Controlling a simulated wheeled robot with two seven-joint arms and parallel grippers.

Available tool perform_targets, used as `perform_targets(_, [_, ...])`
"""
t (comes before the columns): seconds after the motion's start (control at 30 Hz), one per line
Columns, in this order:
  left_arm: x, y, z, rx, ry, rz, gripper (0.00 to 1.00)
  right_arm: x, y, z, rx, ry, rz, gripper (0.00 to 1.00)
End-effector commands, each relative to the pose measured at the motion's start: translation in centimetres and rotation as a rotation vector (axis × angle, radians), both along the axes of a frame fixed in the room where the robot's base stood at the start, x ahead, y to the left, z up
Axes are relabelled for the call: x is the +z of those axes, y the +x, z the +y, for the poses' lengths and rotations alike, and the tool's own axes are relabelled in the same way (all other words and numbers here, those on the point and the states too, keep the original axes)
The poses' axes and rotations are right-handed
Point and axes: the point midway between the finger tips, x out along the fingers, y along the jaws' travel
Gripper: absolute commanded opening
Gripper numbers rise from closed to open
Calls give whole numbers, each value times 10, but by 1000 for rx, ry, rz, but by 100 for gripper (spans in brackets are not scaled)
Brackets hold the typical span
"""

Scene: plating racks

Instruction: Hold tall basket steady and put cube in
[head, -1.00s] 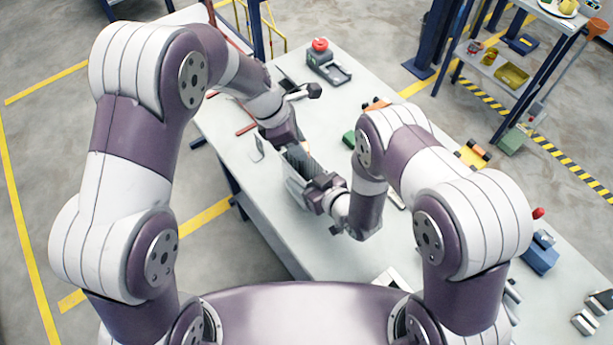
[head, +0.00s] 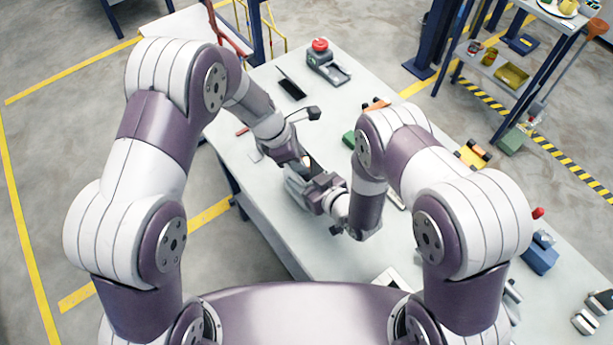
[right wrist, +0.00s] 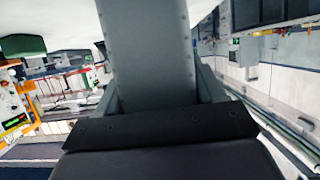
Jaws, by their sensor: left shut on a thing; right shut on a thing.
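The grey basket (head: 296,188) stands on the pale table near its left edge, largely hidden by my grippers. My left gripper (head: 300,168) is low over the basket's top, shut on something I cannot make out. The cube cannot be told apart in either view. My right gripper (head: 318,190) is at the basket's right side, shut on it. In the right wrist view a grey upright part (right wrist: 152,55), apparently of the basket, rises close in front of the dark gripper.
A grey holder with a red knob (head: 320,45) stands at the table's far end. A green block (head: 349,139) lies right of the basket. A blue box (head: 541,258) is at the right. The table (head: 262,205) is bare left of the basket.

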Motion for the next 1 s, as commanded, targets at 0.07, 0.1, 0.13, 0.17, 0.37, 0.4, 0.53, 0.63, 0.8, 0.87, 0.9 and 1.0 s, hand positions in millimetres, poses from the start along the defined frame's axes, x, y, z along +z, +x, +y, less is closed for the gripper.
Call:
perform_targets(0.07, [-9,-5,2,-2,8,13,0,0,0,0,-1,2,-2,31])
perform_targets(0.1, [-10,-5,3,-2,9,14,0,0,0,0,-1,2,-2,32])
perform_targets(0.13, [-11,-6,3,-3,8,15,0,0,1,0,-1,2,-2,32])
perform_targets(0.17, [-11,-6,3,-3,9,16,0,0,1,0,-1,3,-3,32])
perform_targets(0.37, [-14,-8,4,-4,12,20,48,0,1,0,-2,4,-5,32])
perform_targets(0.4, [-14,-8,4,-4,12,20,56,0,1,0,-2,4,-5,32])
perform_targets(0.53, [-12,-8,5,-4,13,21,56,0,1,0,-3,4,-6,32])
perform_targets(0.63, [0,-8,10,-4,11,19,58,0,1,-1,-4,4,-5,33])
perform_targets(0.8, [46,-7,26,-4,6,7,61,-1,1,-2,-10,1,-1,40])
perform_targets(0.87, [62,-7,31,-4,6,4,61,-1,1,-2,-9,0,3,34])
perform_targets(0.9, [71,-7,35,-2,4,3,61,-1,1,-2,-8,0,1,32])
perform_targets(1.0, [91,-8,42,-2,3,0,61,0,1,-1,-7,2,-1,32])
